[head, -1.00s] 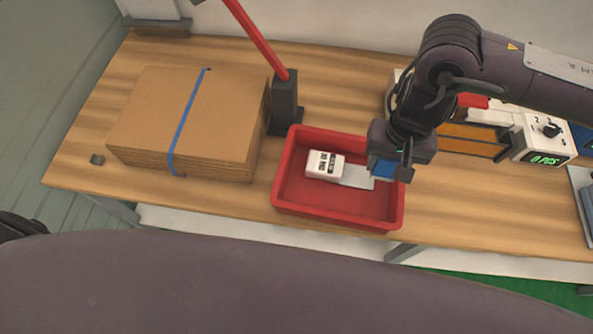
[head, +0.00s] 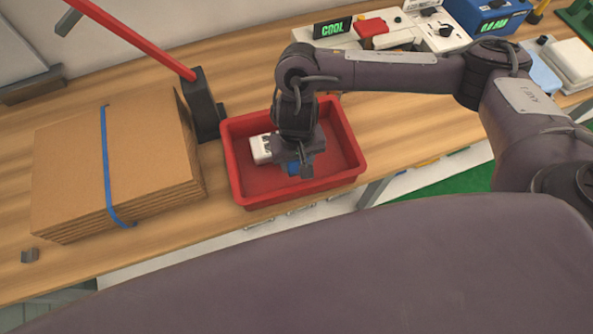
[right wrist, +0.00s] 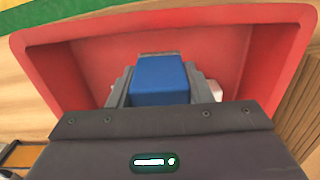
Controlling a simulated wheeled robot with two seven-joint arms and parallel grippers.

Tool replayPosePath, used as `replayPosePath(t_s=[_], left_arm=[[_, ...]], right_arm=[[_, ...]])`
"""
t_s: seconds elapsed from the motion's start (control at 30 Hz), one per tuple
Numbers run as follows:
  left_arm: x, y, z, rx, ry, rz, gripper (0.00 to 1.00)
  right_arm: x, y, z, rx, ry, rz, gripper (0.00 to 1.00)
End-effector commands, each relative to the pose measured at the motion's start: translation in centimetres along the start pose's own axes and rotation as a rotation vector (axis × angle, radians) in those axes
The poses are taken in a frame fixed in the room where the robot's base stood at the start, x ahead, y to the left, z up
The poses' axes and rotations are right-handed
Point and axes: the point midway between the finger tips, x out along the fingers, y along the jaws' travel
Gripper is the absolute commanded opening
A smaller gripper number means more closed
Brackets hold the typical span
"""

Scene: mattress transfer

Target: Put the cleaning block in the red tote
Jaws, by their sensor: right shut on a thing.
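The red tote (head: 349,172) stands on the wooden table and also fills much of the right wrist view (right wrist: 75,65). My right gripper (head: 298,172) is inside the tote's outline, pointing down. I cannot tell whether the block touches the tote floor. A white item with dark markings (head: 260,148) lies in the tote, partly hidden by my gripper. My left gripper is not in view.
A strapped stack of cardboard (head: 75,170) lies left of the tote. A dark post (head: 201,105) with a red arm (head: 135,40) stands just behind the tote's left corner. Several devices line the back right, among them a blue box (head: 487,18).

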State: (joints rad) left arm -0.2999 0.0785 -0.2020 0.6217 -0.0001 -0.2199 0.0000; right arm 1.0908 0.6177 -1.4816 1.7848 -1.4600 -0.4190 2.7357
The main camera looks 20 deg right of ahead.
Motion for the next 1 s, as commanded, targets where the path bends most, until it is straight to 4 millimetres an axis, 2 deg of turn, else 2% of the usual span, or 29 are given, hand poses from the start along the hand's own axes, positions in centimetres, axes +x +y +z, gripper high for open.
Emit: replayPosePath(t_s=[0.03,0.17,0.4,0.87,0.9,1.0], left_arm=[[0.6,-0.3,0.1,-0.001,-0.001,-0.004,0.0],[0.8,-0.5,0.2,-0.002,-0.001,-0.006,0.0],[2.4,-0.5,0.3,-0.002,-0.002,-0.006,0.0],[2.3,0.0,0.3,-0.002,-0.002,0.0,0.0],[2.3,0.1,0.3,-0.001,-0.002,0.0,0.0],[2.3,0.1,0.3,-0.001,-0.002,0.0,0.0]], right_arm=[[1.0,-0.1,0.1,0.0,-0.002,-0.002,0.22],[1.8,-0.1,-0.1,0.0,0.001,-0.002,0.22],[5.2,-0.1,0.0,0.001,-0.002,-0.002,0.22],[5.7,0.0,0.0,0.0,0.0,-0.001,0.22],[5.7,0.0,-0.1,-0.001,0.001,-0.001,0.5],[5.7,0.0,-0.1,-0.001,0.001,-0.001,0.64]])
